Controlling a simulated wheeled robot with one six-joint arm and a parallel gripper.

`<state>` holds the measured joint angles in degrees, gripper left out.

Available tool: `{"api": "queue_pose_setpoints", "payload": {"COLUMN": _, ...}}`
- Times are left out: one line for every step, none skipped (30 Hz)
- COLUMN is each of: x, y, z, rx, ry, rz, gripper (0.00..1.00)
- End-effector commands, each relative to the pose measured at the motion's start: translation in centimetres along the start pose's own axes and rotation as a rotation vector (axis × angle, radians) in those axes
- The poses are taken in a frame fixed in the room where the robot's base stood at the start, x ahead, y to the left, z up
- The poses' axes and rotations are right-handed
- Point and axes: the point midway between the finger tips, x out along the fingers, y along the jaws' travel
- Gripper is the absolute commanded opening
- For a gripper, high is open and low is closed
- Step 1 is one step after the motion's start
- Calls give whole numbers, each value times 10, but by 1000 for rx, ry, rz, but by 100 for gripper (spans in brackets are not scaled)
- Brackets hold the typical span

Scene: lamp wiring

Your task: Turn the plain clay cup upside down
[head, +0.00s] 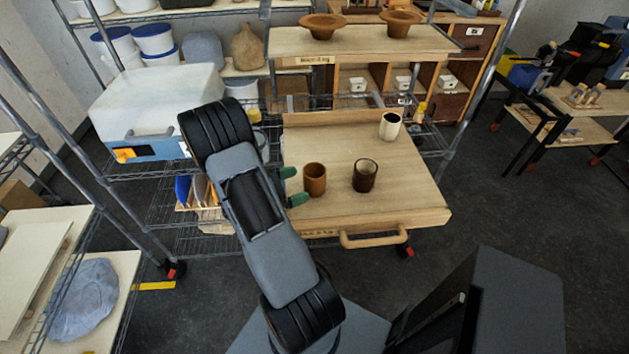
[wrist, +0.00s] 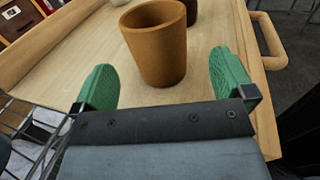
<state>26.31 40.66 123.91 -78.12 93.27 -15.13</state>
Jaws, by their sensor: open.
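The plain clay cup (head: 314,179) is orange-brown and stands upright on the wooden board, near its left side. In the wrist view the plain clay cup (wrist: 157,42) is just ahead of my gripper, with its open mouth up. My gripper (head: 293,187) is open, with green fingers. In the wrist view my gripper (wrist: 165,80) has one finger to each side of the cup's near side. The cup looks a little beyond the fingertips, and I see no contact. The gripper is empty.
A white cup with a dark inside (head: 390,126) is farther back. The wooden board (head: 410,195) has a front handle (head: 374,238) and free room at front right.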

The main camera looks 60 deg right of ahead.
Motion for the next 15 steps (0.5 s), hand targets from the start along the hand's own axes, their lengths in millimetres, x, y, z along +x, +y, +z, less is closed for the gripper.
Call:
{"api": "queue_pose_setpoints", "payload": {"x": 2, "y": 0, "z": 0, "rx": -1, "ry": 0, "rz": -1, "gripper": 100}}
{"api": "queue_pose_setpoints", "payload": {"x": 4, "y": 0, "z": 0, "rx": -1, "ry": 0, "rz": -1, "gripper": 100}}
{"api": "queue_pose_setpoints", "payload": {"x": 7, "y": 0, "z": 1, "rx": -1, "ry": 0, "rz": -2, "gripper": 100}}
{"api": "queue_pose_setpoints", "payload": {"x": 10, "y": 0, "z": 1, "rx": -1, "ry": -1, "rz": -3, "gripper": 100}}
{"api": "queue_pose_setpoints", "payload": {"x": 14, "y": 1, "z": 2, "rx": -2, "ry": -1, "rz": -4, "gripper": 100}}
{"api": "queue_pose_setpoints", "payload": {"x": 20, "y": 1, "z": 2, "rx": -1, "ry": -1, "rz": -5, "gripper": 100}}
{"api": "queue_pose_setpoints", "payload": {"x": 25, "y": 2, "z": 2, "rx": -1, "ry": -1, "rz": -5, "gripper": 100}}
{"api": "queue_pose_setpoints", "payload": {"x": 29, "y": 2, "z": 2, "rx": -1, "ry": 0, "rz": -5, "gripper": 100}}
{"api": "queue_pose_setpoints", "payload": {"x": 34, "y": 2, "z": 1, "rx": -2, "ry": 0, "rz": -4, "gripper": 100}}
{"api": "queue_pose_setpoints", "payload": {"x": 38, "y": 2, "z": 1, "rx": -2, "ry": 0, "rz": -4, "gripper": 100}}
{"api": "queue_pose_setpoints", "payload": {"x": 41, "y": 2, "z": 0, "rx": -2, "ry": 0, "rz": -5, "gripper": 100}}
{"api": "queue_pose_setpoints", "payload": {"x": 45, "y": 3, "z": 0, "rx": -1, "ry": 0, "rz": -3, "gripper": 100}}
{"api": "queue_pose_setpoints", "payload": {"x": 48, "y": 3, "z": 0, "rx": -1, "ry": 0, "rz": -3, "gripper": 100}}
{"api": "queue_pose_setpoints", "payload": {"x": 50, "y": 3, "z": 0, "rx": 0, "ry": 0, "rz": -3, "gripper": 100}}
{"api": "queue_pose_setpoints", "payload": {"x": 52, "y": 3, "z": 0, "rx": 0, "ry": 0, "rz": -3, "gripper": 100}}
